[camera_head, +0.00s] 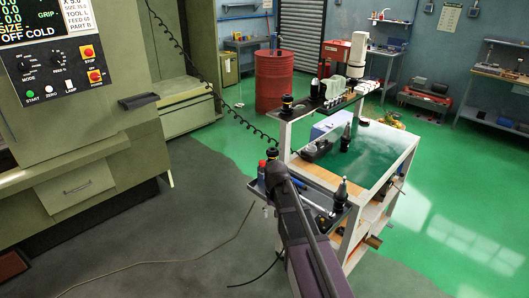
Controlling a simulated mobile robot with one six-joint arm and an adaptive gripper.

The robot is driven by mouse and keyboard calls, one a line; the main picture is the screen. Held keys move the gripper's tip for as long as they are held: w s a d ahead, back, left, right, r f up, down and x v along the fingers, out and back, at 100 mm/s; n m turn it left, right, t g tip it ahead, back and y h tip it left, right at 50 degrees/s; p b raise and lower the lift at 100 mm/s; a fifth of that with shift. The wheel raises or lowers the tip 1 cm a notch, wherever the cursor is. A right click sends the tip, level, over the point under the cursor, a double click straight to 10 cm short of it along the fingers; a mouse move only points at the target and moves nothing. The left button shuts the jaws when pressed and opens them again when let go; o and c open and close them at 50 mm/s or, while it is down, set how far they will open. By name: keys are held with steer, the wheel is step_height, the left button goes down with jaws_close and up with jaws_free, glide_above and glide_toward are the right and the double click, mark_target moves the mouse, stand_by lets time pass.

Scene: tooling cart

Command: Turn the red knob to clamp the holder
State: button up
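The tooling cart (408,150) has a white frame and a green top. Dark tapered tool holders stand on it, one on the front tray (340,192) and one on the top (346,138). A dark holder with a yellowish ring (272,155) shows just beyond the end of my arm. A black block-like device (317,150) lies on the wooden strip. A small red item (262,166) sits at the tray's left; I cannot tell whether it is the red knob. My gripper (275,177) is over the front tray, seen from behind; its fingers and anything between them are hidden.
A raised rear shelf (308,109) carries another ringed holder (287,103) and white parts. A machine with a control panel (57,62) stands left, its coiled cable hanging near the cart. A red drum (273,80) stands behind. Floor is open left and right; a thin cable lies at left.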

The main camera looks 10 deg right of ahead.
step_height(320, 180, up, 16)
steer(key=m+p, duration=0.1)
steer(key=p, duration=1.4)
glide_above(262, 161)
steer(key=shift+w, duration=0.2)
steer(key=shift+f+b, duration=0.15)
steer(key=shift+b, duration=0.25)
step_height(262, 161, down, 13)
steer(key=b, duration=1.3)
steer(key=shift+f, duration=0.2)
steer(key=shift+c, duration=0.2)
